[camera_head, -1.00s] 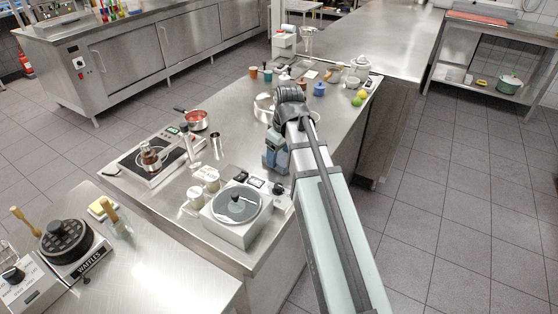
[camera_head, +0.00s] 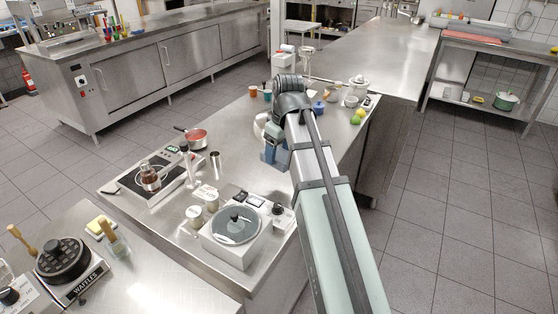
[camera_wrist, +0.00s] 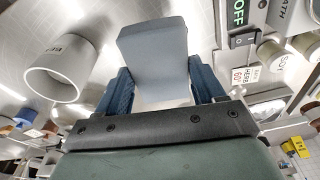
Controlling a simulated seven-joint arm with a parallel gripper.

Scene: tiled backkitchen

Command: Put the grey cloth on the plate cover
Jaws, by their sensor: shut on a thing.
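My gripper (camera_wrist: 162,92) is shut on the grey cloth (camera_wrist: 158,48), a smooth blue-grey piece standing out between its blue fingers in the wrist view. In the head view my gripper (camera_head: 274,150) is over the right side of the long steel bench; the cloth cannot be made out there. A round grey disc with a black knob (camera_head: 236,226) on a white appliance, nearer than my gripper, may be the plate cover; I cannot be sure. My arm hides part of the bench.
A white open cylinder (camera_wrist: 62,68) is close to the left of my gripper. A steel cup (camera_head: 215,163), a red-filled pan (camera_head: 196,138) and a hob (camera_head: 143,177) with a flask stand left. Labelled jars (camera_head: 196,216) stand beside the white appliance.

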